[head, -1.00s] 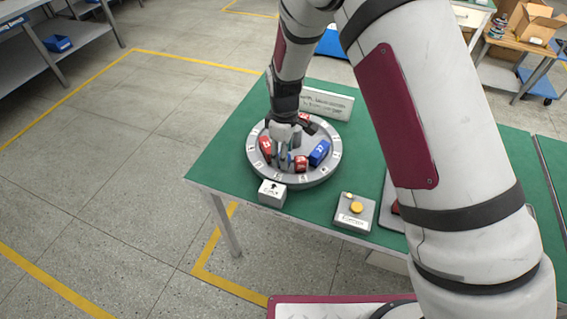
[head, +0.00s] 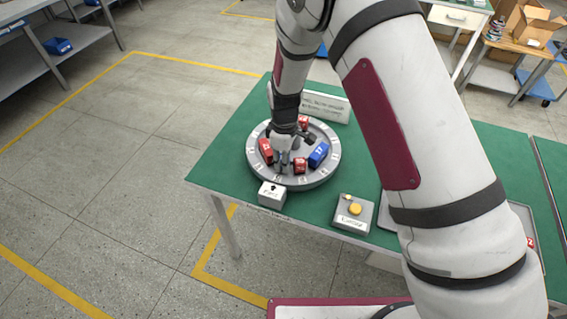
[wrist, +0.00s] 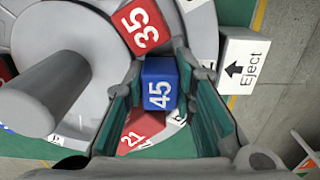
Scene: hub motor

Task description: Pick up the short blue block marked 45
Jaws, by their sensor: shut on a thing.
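The short blue block marked 45 (wrist: 158,84) stands between the two fingertips of my gripper (wrist: 157,72) in the wrist view, with its number facing the camera. The fingers are closed on its two sides. In the head view my gripper (head: 283,163) reaches down onto the near part of the round grey turntable (head: 318,181), and its fingers hide the block. I cannot tell whether the block is lifted off the turntable.
A red block marked 35 (wrist: 143,27) and a red block marked 21 (wrist: 141,131) are close on either side. A longer blue block (head: 318,154) sits further right. The white Eject box (head: 271,194) and a yellow button box (head: 353,211) stand on the green table.

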